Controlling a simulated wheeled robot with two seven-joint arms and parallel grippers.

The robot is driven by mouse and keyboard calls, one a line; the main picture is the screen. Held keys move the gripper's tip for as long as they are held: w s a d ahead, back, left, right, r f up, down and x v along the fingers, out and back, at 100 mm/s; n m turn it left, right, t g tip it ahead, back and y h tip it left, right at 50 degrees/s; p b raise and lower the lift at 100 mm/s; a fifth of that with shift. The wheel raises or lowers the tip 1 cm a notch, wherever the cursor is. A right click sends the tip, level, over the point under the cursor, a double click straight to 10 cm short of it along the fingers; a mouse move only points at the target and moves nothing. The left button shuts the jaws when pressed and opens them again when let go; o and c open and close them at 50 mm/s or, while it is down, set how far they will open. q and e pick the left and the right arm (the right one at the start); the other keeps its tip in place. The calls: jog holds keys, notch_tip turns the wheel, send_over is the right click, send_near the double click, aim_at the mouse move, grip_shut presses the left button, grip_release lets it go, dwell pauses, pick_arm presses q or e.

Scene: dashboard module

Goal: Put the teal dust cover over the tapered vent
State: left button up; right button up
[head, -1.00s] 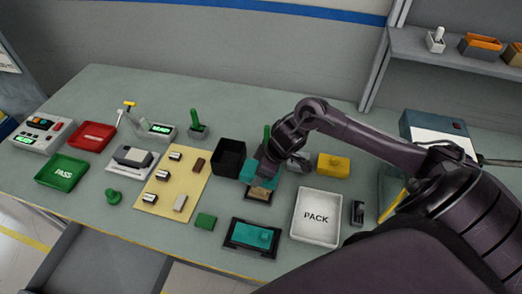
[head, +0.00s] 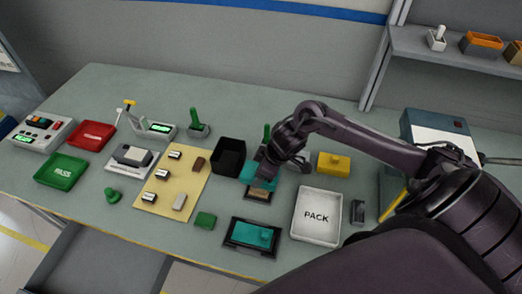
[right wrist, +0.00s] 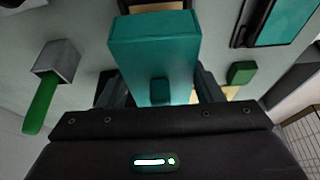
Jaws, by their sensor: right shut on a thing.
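The teal dust cover (head: 257,173) is a box-like piece with a small knob, seen in the head view near the middle of the table. My right gripper (head: 268,163) is shut on it. In the right wrist view the cover (right wrist: 150,45) fills the space between the two fingers (right wrist: 158,90). The vent (head: 262,191), a tan piece on a dark base, shows just in front of and below the cover in the head view. The cover and arm hide part of it; I cannot tell whether they touch. My left gripper is out of view.
A black open bin (head: 229,157) stands close left of the cover, and a green-handled item (head: 266,135) close behind. A yellow box (head: 333,164) and the white PACK tray (head: 317,216) are to the right. A teal piece in a black frame (head: 252,236) lies in front.

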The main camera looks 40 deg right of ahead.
jog(key=shift+f+b, duration=0.3)
jog(key=shift+f, duration=0.3)
jog(key=o, duration=1)
jog(key=shift+o, duration=0.2)
jog(key=shift+b+v, duration=0.5)
jog(key=shift+v, duration=3.4)
